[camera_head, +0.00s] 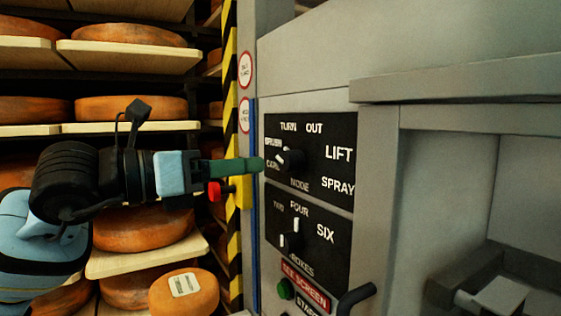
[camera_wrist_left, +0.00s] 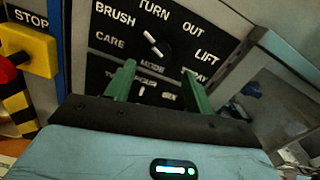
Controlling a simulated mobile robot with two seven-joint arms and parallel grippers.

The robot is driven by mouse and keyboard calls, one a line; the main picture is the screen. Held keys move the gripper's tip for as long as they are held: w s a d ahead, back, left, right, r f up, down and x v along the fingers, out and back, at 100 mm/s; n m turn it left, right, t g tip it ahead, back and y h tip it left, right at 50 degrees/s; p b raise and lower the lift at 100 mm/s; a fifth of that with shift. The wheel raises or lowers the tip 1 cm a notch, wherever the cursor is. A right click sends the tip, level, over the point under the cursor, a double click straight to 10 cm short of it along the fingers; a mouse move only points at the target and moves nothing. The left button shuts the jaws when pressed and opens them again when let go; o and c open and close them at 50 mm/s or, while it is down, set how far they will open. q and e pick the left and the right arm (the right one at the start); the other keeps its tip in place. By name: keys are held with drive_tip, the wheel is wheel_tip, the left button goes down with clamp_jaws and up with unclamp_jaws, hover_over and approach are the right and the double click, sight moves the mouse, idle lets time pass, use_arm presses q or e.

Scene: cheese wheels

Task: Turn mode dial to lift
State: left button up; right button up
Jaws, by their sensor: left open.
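The mode dial (camera_head: 291,158) is a black knob with a white mark on a black label panel (camera_head: 330,178). Around it are the words BRUSH, TURN, OUT, LIFT (camera_head: 340,154), SPRAY and CARE. In the left wrist view the dial (camera_wrist_left: 157,46) has its white mark on the upper-left side, away from LIFT (camera_wrist_left: 207,56). My left gripper (camera_head: 258,164) points at the panel from the left. In the left wrist view its green fingers (camera_wrist_left: 159,67) are apart and empty, with the dial just beyond the gap between them. My right gripper is not in view.
A second dial (camera_head: 296,236) with TWO, FOUR and SIX sits below. A yellow box (camera_wrist_left: 31,53) with a red stop button is left of the panel. A grey ledge (camera_head: 465,88) juts out at right. Shelves with cheese wheels (camera_head: 132,108) stand at left.

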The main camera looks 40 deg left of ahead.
sight(283, 162)
use_arm(q)
drive_tip(key=shift+w+d+r+p, duration=0.15)
drive_tip(key=shift+w+d+p, duration=0.15)
drive_tip(key=shift+w, duration=0.2)
drive_tip(key=shift+w+d+r+p, duration=0.1)
drive_tip(key=shift+w+d+p, duration=0.1)
drive_tip(key=shift+w+p, duration=0.2)
drive_tip(key=shift+p+x, duration=0.3)
drive_tip(key=shift+x, duration=0.5)
drive_tip(key=shift+p+x, duration=0.5)
drive_tip(key=shift+x, duration=0.7)
drive_tip(key=shift+w+d+f, duration=0.1)
drive_tip(key=shift+w, duration=0.25)
drive_tip(key=shift+w+d+f, duration=0.15)
drive_tip(key=shift+w, duration=0.2)
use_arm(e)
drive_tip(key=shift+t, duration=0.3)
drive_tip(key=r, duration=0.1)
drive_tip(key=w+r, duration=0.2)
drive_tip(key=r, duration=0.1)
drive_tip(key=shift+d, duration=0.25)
use_arm(q)
drive_tip(key=c, duration=1)
drive_tip(key=shift+o, duration=0.2)
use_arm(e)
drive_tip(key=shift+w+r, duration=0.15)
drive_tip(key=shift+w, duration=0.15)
